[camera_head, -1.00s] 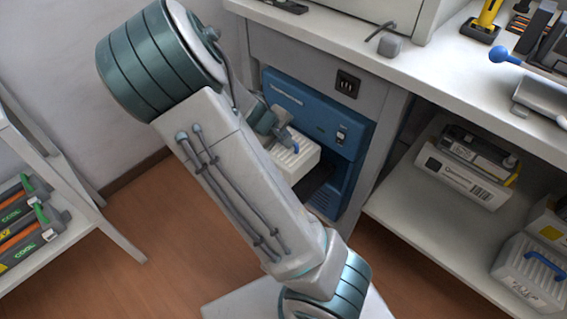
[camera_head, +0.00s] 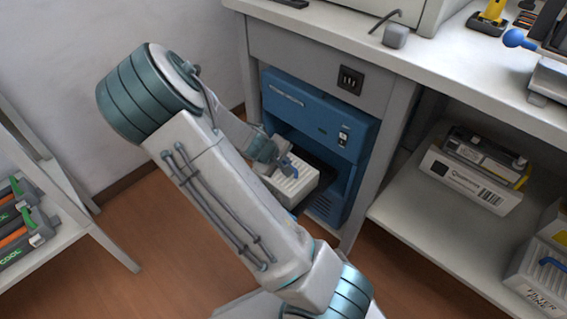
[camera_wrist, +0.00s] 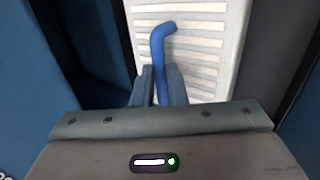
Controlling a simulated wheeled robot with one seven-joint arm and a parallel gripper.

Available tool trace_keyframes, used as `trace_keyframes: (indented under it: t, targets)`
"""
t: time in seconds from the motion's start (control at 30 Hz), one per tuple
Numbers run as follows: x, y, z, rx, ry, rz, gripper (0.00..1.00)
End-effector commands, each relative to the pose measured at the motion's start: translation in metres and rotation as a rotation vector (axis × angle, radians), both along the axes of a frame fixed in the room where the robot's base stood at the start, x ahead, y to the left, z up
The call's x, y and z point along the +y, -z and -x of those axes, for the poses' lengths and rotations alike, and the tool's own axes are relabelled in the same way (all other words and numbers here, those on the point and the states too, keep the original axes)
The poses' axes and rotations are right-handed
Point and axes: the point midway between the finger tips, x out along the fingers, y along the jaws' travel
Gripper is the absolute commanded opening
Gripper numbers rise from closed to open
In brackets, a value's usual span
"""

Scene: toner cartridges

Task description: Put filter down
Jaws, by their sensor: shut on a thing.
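The filter (camera_head: 293,183) is a white ribbed block with a blue handle, held just in front of the blue cabinet's dark opening under the bench in the head view. In the wrist view the filter (camera_wrist: 200,50) fills the upper middle, its slatted face towards the camera. My gripper (camera_head: 286,166) is shut on the filter's blue handle (camera_wrist: 160,45); the two fingers (camera_wrist: 158,85) press on it from both sides. The filter's underside is hidden in both views.
The blue cabinet (camera_head: 318,117) is open at the front, with a dark tray beside the filter. A rack (camera_head: 60,240) with cartridges stands at left. The floor between is clear.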

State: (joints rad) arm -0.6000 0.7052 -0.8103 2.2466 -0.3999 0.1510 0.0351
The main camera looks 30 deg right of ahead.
Motion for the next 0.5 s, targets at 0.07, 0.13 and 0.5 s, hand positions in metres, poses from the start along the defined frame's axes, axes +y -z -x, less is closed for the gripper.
trace_keyframes:
  t: [0.07,0.13,0.5]
  targets:
    - [-0.0001,0.0031,-0.0002,0.0,0.0,0.0,0.0]
    - [0.0001,0.0029,-0.0001,0.0,0.0,0.0,0.23]
    - [0.0001,0.0002,-0.0001,0.001,-0.001,0.0,0.34]
